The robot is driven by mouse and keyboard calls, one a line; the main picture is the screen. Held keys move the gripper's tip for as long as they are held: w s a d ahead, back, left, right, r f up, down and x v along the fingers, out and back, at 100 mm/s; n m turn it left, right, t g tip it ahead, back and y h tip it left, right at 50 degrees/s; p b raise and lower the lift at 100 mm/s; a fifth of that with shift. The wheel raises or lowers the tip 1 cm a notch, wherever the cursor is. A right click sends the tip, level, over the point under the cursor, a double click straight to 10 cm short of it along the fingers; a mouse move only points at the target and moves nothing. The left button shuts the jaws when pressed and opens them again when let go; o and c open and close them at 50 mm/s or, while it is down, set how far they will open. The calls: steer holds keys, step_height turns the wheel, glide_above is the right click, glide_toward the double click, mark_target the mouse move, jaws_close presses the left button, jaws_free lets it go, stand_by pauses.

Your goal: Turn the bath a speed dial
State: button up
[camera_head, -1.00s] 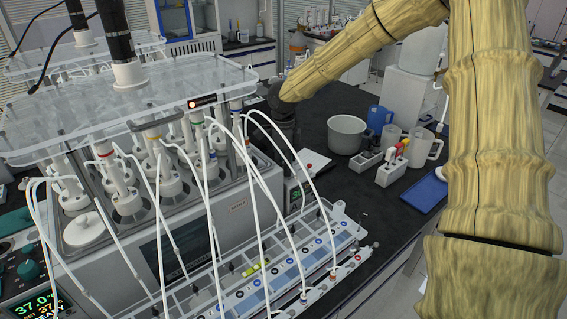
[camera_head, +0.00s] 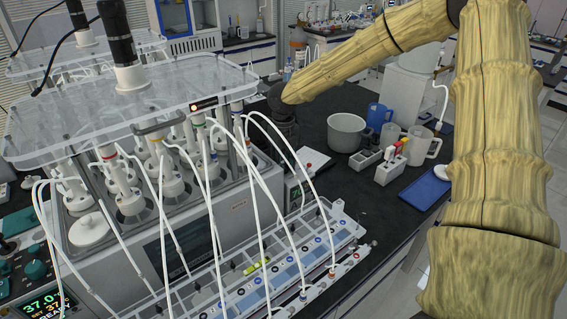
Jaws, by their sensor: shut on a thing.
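My gripper (camera_head: 283,125) is a dark shape at the end of my tan arm, behind the right end of the near water bath (camera_head: 240,205). White tubes and the bath's clear top partly cover it. It is shut, apparently on the speed dial, but its fingertips and the dial are hidden from this view. A small panel with green digits (camera_head: 295,192) shows on the bath's right end, just below the gripper. Another control unit (camera_head: 40,300) with teal knobs and a display reading 37.0 stands at the lower left.
White tubes (camera_head: 262,205) arch from the bath's bottles to a clear rack (camera_head: 285,275) in front. A grey pot (camera_head: 346,132), a blue jug (camera_head: 378,117), clear beakers (camera_head: 421,146) and a blue tray (camera_head: 426,192) stand right of the gripper on the black bench.

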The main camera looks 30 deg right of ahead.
mark_target(284, 166)
steer(key=shift+w+m, duration=0.1)
steer(key=shift+m, duration=2.1)
steer(key=shift+r, duration=0.1)
steer(key=o, duration=1.1)
steer(key=shift+d, duration=0.1)
steer(key=shift+c, duration=0.2)
steer(key=shift+r, duration=3.9)
